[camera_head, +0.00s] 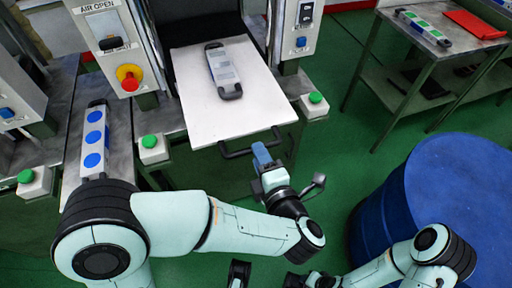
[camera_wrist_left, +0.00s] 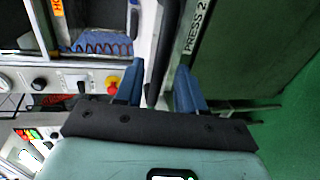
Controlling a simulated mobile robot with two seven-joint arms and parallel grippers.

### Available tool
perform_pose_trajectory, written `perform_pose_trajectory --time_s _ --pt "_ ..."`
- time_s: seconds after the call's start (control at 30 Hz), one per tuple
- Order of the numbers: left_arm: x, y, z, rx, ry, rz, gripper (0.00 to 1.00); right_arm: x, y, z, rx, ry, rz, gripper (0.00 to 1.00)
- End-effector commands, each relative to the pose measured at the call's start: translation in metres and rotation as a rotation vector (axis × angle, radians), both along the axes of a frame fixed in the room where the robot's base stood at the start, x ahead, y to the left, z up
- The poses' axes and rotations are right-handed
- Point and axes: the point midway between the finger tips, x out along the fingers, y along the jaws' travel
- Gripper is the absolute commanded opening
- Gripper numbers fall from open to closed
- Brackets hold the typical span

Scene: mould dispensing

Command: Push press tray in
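The press tray (camera_head: 240,117) is a white plate pulled out toward me from the press opening, with a black bar handle (camera_head: 251,147) on its front edge. A grey and black mould (camera_head: 223,71) lies on it. My left gripper (camera_head: 262,156) is at the handle's right part. In the left wrist view, the blue fingers (camera_wrist_left: 158,88) are apart, with a dark bar between them that looks like the handle. I cannot tell whether they touch it. My right arm comes in at the lower right; its gripper is not clearly shown.
A control panel with a red emergency button (camera_head: 129,78) stands left of the tray. Green buttons (camera_head: 150,142) (camera_head: 315,98) flank it. A mould with blue dots (camera_head: 95,140) lies at left. A blue barrel (camera_head: 450,190) and a metal table (camera_head: 425,75) stand at right.

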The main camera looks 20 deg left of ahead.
Motion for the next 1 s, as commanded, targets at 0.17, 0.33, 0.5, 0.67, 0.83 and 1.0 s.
perform_pose_trajectory --time_s 0.17,0.33,0.5,0.67,0.83,1.0 --pt "0.021 0.014 -0.006 0.000 0.000 0.001 0.39 0.005 -0.002 -0.004 -0.007 -0.013 -0.006 0.42" --pt "0.029 0.020 -0.008 0.001 0.001 0.000 0.39 0.007 -0.004 -0.005 -0.009 -0.020 -0.008 0.42" --pt "0.030 0.021 -0.008 0.001 0.001 -0.001 0.39 0.008 -0.004 -0.005 -0.010 -0.020 -0.008 0.42" --pt "0.030 0.020 -0.008 0.001 0.001 -0.002 0.23 0.008 -0.004 -0.005 -0.010 -0.020 -0.008 0.42" --pt "0.030 0.020 -0.008 0.001 0.001 -0.001 0.00 0.008 -0.004 -0.005 -0.010 -0.020 -0.008 0.42" --pt "0.032 0.022 -0.008 0.001 0.001 -0.001 0.00 0.008 -0.003 -0.005 -0.009 -0.020 -0.008 0.42"
